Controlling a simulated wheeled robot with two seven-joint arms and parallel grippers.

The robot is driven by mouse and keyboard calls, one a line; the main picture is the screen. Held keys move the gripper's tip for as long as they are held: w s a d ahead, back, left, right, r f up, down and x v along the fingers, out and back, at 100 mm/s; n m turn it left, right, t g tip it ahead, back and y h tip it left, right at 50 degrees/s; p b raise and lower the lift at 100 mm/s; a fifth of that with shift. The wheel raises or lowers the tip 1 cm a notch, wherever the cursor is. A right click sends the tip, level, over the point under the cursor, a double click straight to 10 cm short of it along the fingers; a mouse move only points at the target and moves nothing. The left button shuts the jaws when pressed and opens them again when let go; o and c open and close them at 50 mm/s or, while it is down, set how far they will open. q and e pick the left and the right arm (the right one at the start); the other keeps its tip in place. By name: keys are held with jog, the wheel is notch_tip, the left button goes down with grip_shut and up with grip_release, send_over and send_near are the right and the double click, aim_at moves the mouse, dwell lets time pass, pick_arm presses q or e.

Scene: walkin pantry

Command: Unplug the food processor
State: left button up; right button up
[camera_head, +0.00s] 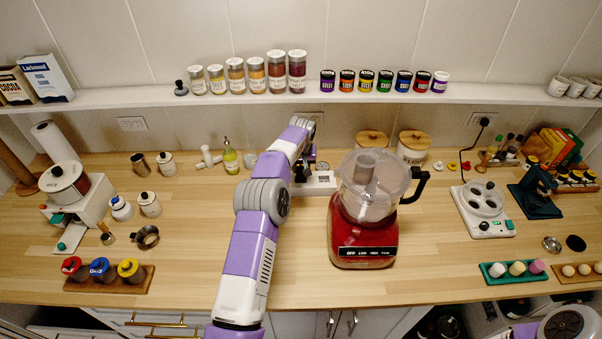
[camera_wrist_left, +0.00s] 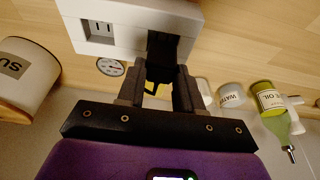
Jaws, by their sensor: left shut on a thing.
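The red food processor (camera_head: 362,238) with its clear bowl stands on the counter, right of my left arm. A white box (camera_head: 320,183) with sockets lies behind it to the left. In the wrist view the white box (camera_wrist_left: 98,38) shows one free slotted socket. My left gripper (camera_head: 303,172) is over the box's left end. In the wrist view my left gripper (camera_wrist_left: 161,88) is shut on a black plug (camera_wrist_left: 160,58), which is against the box; how deep it sits cannot be told. The plug's cord is mostly hidden. My right gripper is out of view.
Wooden-lidded canisters (camera_head: 414,146) stand behind the processor. An oil bottle (camera_head: 230,157) stands left of my left arm. A shelf (camera_head: 200,98) with jars runs above the arm. A white appliance (camera_head: 483,210) is at right. The counter's front middle (camera_head: 300,270) is clear.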

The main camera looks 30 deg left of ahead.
pick_arm(q)
notch_tip(320, 180, up, 7)
jog(key=shift+r+p, duration=0.1)
jog(key=shift+p, duration=0.5)
jog(key=shift+r+p, duration=2.45)
jog(key=shift+p, duration=0.35)
